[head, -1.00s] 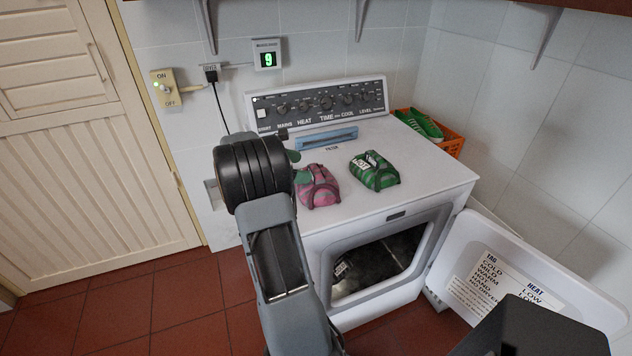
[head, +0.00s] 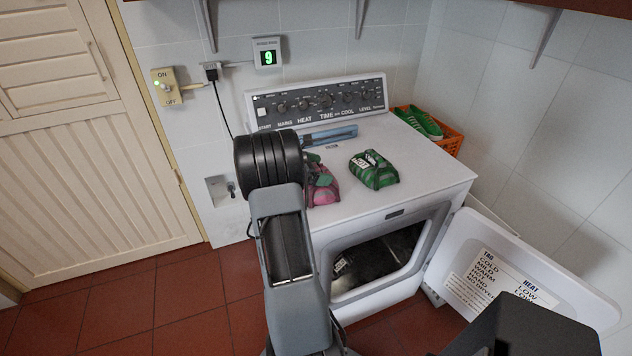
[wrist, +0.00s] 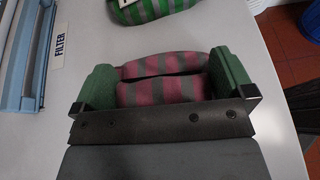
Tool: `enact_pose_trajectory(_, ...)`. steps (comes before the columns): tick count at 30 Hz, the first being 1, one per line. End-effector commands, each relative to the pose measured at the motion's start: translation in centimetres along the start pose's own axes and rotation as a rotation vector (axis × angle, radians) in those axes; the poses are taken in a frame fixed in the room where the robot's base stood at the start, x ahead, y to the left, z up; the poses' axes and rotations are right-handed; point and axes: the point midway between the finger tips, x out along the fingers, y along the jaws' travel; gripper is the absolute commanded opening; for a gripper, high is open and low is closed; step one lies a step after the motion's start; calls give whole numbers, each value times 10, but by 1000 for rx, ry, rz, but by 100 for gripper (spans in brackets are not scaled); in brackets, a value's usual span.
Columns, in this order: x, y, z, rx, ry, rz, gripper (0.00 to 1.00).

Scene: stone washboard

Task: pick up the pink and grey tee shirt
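The pink and grey striped tee shirt (head: 326,194) is a folded bundle on the white dryer's top, partly hidden behind my arm in the head view. In the wrist view the shirt (wrist: 165,92) lies between the two green finger pads of my gripper (wrist: 163,75). The pads are wide apart, one on each side of the shirt and close to its sides. I cannot tell whether they touch it. In the head view my gripper (head: 317,168) is low at the shirt, mostly hidden by my wrist.
A green and grey bundle (head: 374,170) with a tag sits to the right on the dryer (head: 430,172). A blue filter handle (head: 330,137) is behind. An orange basket (head: 450,143) stands at the back right corner. The dryer door (head: 570,275) hangs open.

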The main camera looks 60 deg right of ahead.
Motion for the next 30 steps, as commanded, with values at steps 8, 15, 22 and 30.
enact_pose_trajectory(8,0,0,0,0,0,0,73)
enact_pose_trajectory(15,-1,0,1,2,-1,0,53)
enact_pose_trajectory(22,-1,0,2,2,-1,0,53)
enact_pose_trajectory(30,-8,0,20,7,-1,1,53)
